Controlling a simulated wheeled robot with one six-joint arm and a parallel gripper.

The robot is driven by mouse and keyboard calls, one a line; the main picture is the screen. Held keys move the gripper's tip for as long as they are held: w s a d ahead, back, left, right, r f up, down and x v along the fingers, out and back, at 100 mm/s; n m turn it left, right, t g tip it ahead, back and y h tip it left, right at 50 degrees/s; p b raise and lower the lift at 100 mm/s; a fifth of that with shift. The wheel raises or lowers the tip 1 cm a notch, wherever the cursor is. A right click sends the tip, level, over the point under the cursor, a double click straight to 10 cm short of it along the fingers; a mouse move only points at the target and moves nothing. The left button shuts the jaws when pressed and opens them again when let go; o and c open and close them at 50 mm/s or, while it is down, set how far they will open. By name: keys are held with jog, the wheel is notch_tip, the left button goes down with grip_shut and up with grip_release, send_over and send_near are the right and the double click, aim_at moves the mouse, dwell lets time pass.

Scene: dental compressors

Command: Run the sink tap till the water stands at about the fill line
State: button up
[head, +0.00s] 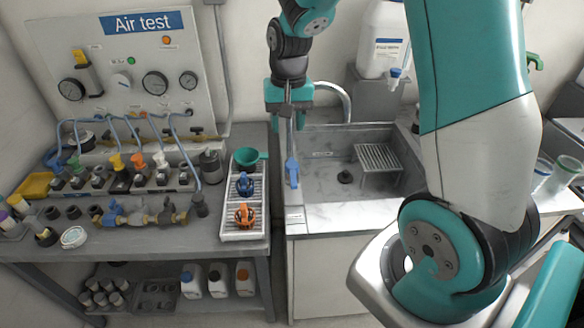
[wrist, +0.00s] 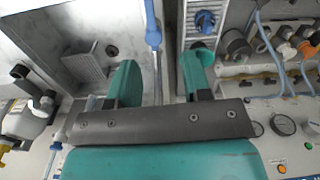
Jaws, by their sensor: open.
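The sink (head: 335,195) is a grey basin right of the workbench; I see no clear water in it. A dark plug or drain (head: 345,177) is on its floor, also in the wrist view (wrist: 112,50). The curved metal tap spout (head: 338,90) rises behind the basin. My gripper (head: 288,122) is open above the lever, pointing down. In the wrist view the lever lies between the fingers' lines; contact cannot be told. I cannot make out the fill line.
A wire rack (head: 379,157) stands in the basin's right part. A white jug (head: 382,40) with a spigot stands behind on a grey block.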

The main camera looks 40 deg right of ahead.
aim_at(293, 179)
jog(key=shift+m, duration=0.5)
jog(key=f+p, duration=0.1)
jog(key=f, duration=0.5)
jog(key=d+f+p, duration=0.1)
jog(key=f, duration=0.5)
jog(key=d+f+p, duration=0.1)
jog(key=f, duration=0.5)
jog(key=shift+w+d+f+p, duration=0.25)
jog(key=shift+w+p, duration=0.1)
jog(key=shift+p, duration=0.05)
grip_shut()
